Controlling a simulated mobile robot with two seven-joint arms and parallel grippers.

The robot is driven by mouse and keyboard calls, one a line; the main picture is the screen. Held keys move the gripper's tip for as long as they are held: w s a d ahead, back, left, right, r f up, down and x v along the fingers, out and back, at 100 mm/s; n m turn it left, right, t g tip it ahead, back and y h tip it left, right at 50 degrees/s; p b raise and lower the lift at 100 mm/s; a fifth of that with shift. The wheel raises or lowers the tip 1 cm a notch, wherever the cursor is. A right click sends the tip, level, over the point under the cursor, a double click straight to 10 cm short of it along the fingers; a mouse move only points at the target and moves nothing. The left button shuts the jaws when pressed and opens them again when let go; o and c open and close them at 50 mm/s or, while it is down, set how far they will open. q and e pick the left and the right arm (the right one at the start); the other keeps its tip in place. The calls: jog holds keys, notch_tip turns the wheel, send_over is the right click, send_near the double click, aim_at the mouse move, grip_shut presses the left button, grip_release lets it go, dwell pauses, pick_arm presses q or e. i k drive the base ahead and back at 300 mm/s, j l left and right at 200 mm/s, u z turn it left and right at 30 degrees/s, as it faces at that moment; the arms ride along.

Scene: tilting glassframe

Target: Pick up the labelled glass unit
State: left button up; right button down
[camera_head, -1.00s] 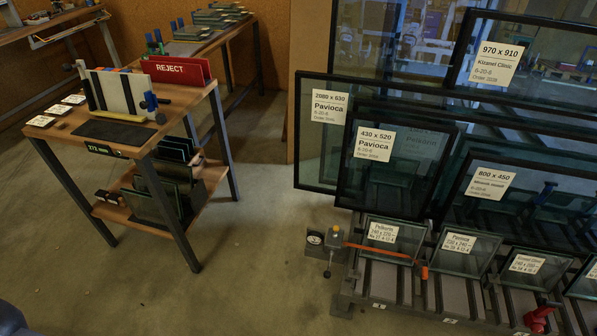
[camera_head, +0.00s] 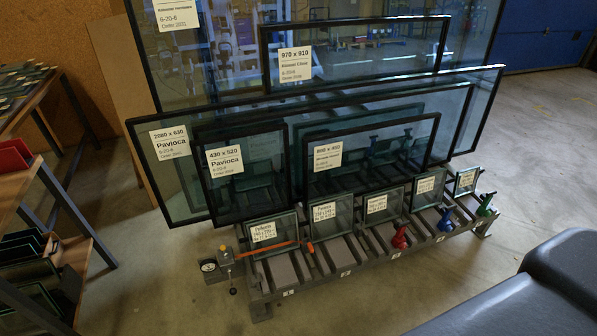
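Labelled glass units with dark frames lean in a grey slotted rack (camera_head: 262,310). Small units stand in the front row: the Pelkonta unit (camera_head: 283,229) at the left, the Pavoca unit (camera_head: 343,212) beside it, and several more to the right. Behind them are the larger 430 x 520 Pavioca unit (camera_head: 262,185), the 800 x 450 unit (camera_head: 375,152), the 970 x 910 unit (camera_head: 375,50) and the 2080 x 630 unit (camera_head: 187,195). Neither of my grippers is in view.
Red (camera_head: 401,238), blue (camera_head: 446,221) and green (camera_head: 486,205) clamps sit along the rack's front. A wooden table with a lower shelf (camera_head: 78,250) stands at the left. The floor (camera_head: 165,285) between table and rack is clear.

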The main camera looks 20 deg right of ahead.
aim_at(331, 218)
jog(key=u, duration=1.45)
jog(key=z, duration=2.45)
jog(key=i+l+u, duration=0.1)
jog(key=u, duration=0.25)
jog(key=i+l+u, duration=0.1)
jog(key=u, duration=0.25)
jog(key=i+l+u, duration=0.2)
jog(key=u, duration=0.2)
jog(key=i, duration=0.05)
